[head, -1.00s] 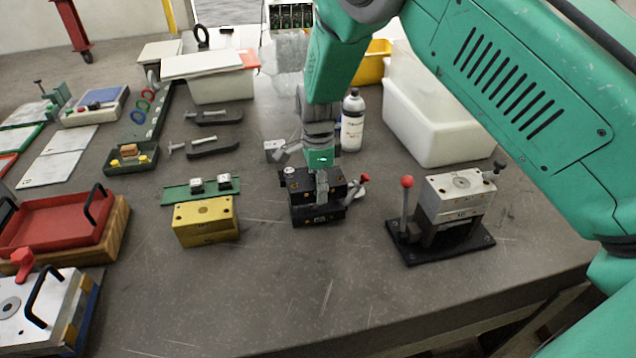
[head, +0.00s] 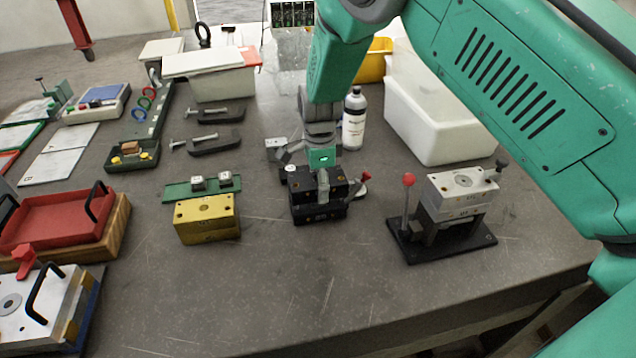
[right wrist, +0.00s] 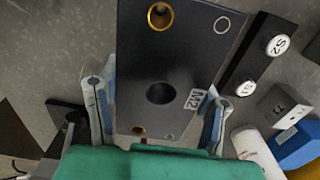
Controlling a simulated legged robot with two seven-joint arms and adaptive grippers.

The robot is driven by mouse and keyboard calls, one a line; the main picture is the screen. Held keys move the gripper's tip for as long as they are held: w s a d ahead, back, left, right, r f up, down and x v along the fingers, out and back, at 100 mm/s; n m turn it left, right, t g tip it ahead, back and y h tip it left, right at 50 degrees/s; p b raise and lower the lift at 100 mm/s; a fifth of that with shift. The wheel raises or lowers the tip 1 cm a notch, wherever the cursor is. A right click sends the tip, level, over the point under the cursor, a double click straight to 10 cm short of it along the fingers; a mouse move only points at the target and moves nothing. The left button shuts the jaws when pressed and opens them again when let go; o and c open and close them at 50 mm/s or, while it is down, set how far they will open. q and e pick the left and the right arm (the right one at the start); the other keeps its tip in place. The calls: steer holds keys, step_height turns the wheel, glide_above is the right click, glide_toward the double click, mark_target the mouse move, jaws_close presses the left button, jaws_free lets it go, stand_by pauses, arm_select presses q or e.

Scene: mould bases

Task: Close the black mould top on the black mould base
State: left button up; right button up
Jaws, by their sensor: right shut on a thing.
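In the right wrist view the fingers (right wrist: 156,108) lie on two sides of the top (right wrist: 180,60), which has a centre hole, a brass-ringed hole and an M2 label. The black mould base (head: 320,214) is directly below the top, roughly aligned with it. A dark seam shows between them; I cannot tell whether they touch fully. My left gripper is not in view.
A yellow mould block (head: 206,222) stands left of the black mould. A grey mould on a black stand (head: 455,205) with a red-knobbed lever stands right. A white bottle (head: 353,122) and a white bin (head: 437,130) are behind. The bench in front is clear.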

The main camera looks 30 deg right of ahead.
steer(key=shift+f+b, duration=0.55)
steer(key=shift+f, duration=0.55)
stand_by(0.4)
steer(key=o, duration=1.7)
steer(key=shift+o, duration=0.3)
steer(key=shift+r, duration=0.4)
step_height(320, 180, up, 11)
steer(key=shift+r, duration=0.1)
